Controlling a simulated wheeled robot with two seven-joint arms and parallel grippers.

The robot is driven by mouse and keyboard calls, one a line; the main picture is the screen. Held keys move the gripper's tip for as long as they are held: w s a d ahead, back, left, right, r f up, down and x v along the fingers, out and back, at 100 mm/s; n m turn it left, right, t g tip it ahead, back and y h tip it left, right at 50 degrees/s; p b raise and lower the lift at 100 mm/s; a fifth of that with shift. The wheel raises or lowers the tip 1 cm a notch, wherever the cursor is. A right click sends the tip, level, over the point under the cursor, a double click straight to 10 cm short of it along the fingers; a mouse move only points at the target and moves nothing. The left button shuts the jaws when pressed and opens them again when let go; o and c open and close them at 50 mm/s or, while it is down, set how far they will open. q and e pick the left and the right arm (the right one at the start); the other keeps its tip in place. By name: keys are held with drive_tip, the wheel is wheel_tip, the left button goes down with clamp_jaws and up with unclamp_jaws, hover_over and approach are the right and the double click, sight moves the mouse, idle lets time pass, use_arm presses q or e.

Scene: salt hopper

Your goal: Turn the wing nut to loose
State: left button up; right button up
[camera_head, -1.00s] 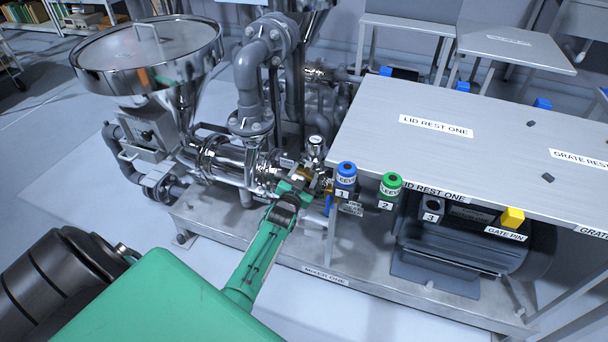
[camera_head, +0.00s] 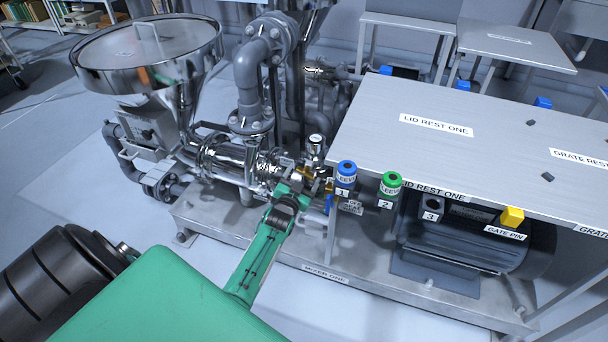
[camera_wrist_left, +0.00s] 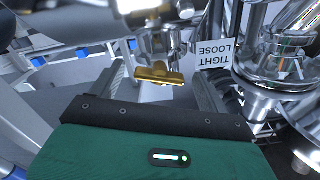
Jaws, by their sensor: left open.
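The wing nut is a brass-coloured bar (camera_wrist_left: 158,76) below a metal fitting at the top middle of the left wrist view. In the head view a small brass patch (camera_head: 306,173) shows by the pipe end, mostly hidden by my gripper. My left gripper (camera_head: 303,180) is at the pipe fitting. In the wrist view its two grey fingers (camera_wrist_left: 160,88) are apart, one on each side of the brass bar, with gaps. A white label (camera_wrist_left: 215,54) reading TIGHT and LOOSE appears upside down to the right of the bar. My right gripper is not seen.
A steel hopper (camera_head: 150,50) and grey pipes (camera_head: 250,85) stand left of and behind the gripper. A steel table (camera_head: 470,150) is close on the right, with a blue sleeve (camera_head: 346,174) and a green sleeve (camera_head: 391,183) at its front edge. A motor (camera_head: 470,240) sits below.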

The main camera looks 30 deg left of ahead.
use_arm(q)
drive_tip(key=p+v, duration=0.1)
drive_tip(key=v, duration=1.1)
drive_tip(key=shift+s, duration=0.2)
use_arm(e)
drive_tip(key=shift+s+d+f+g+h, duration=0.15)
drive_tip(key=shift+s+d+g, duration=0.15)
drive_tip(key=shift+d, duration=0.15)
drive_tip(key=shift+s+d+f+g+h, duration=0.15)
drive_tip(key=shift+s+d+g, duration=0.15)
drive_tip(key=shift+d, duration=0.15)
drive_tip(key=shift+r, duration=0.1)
